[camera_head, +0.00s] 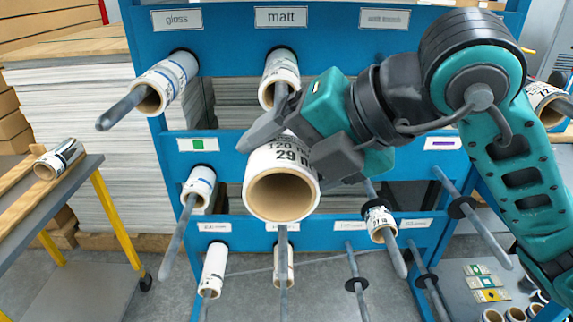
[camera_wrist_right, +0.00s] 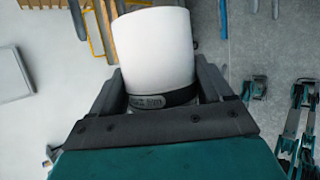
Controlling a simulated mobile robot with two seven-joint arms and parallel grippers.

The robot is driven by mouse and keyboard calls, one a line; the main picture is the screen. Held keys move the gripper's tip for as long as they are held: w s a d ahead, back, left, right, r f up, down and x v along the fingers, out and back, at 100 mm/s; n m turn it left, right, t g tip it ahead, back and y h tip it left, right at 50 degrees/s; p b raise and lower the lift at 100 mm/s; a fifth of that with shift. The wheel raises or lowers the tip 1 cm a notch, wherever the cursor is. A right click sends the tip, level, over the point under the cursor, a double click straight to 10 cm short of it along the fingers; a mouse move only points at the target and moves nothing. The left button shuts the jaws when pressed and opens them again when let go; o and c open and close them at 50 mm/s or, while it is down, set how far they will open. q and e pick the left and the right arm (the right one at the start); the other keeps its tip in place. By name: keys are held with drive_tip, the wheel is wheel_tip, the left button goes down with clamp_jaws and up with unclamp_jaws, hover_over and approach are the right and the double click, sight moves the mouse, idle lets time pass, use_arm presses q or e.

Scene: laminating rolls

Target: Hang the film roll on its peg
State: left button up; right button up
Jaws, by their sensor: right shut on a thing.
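The film roll (camera_head: 281,190) is a white roll with a brown hollow core and the print "120" and "29" on its side. My right gripper (camera_head: 300,146) is shut on it, one finger on each side, and holds it in front of the blue rack. Its open core end faces the head camera. In the right wrist view the white roll (camera_wrist_right: 155,50) sits between the two dark fingers. Behind it, the matt peg (camera_head: 281,92) carries a roll under the "matt" label (camera_head: 281,17). The roll hides part of the middle row of the rack. My left gripper is not in view.
The blue rack (camera_head: 230,144) has several pegs jutting toward me. The gloss peg (camera_head: 122,107) and the peg under the green label (camera_head: 178,235) carry rolls. The purple-label peg (camera_head: 475,220) shows a black disc and no roll. A table (camera_head: 80,185) with one roll stands left.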

drive_tip(key=w+p, duration=0.2)
drive_tip(key=w, duration=1.4)
drive_tip(key=shift+w+r+p, duration=0.1)
drive_tip(key=shift+w+p, duration=0.2)
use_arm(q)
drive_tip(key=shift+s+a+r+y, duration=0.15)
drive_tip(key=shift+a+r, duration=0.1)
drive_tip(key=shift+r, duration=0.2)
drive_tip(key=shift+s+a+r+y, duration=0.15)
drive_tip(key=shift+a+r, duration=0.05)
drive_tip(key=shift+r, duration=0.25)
use_arm(e)
drive_tip(key=shift+w, duration=0.7)
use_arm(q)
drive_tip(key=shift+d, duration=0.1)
use_arm(e)
drive_tip(key=o, duration=1.1)
drive_tip(key=shift+c, duration=0.2)
